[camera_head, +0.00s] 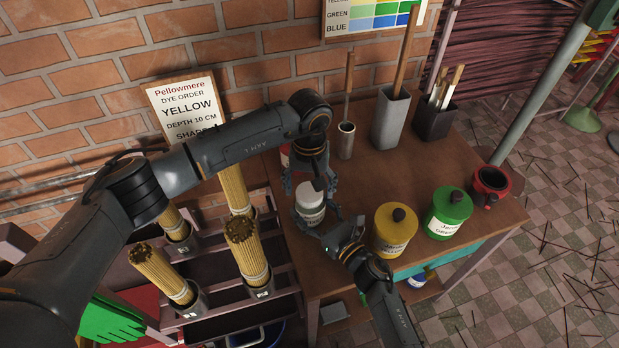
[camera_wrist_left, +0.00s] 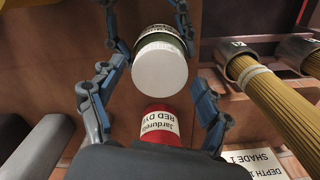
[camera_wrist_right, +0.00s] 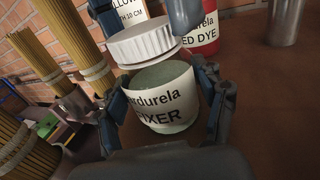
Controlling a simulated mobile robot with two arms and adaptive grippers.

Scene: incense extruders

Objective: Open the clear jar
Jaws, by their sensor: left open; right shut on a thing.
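The clear jar (camera_head: 312,214) stands near the table's left edge with a white lid (camera_head: 310,190) on top. In the right wrist view its label on the body (camera_wrist_right: 165,108) reads FIXER, and greenish contents show below the ribbed lid (camera_wrist_right: 142,41). I cannot tell whether the lid is loose. My right gripper (camera_head: 320,223) is shut on the jar's body, with fingers on both sides. My left gripper (camera_head: 311,182) points down above the jar, open. In the left wrist view its fingers are spread to either side below the lid (camera_wrist_left: 160,76), with no clear contact.
A red dye jar (camera_wrist_left: 157,122) stands close behind the clear jar. Yellow (camera_head: 395,231) and green (camera_head: 447,213) jars and a red mug (camera_head: 490,184) stand to the right. Bundles of sticks (camera_head: 244,250) stand in a rack at left. Grey holders (camera_head: 391,122) are at the back.

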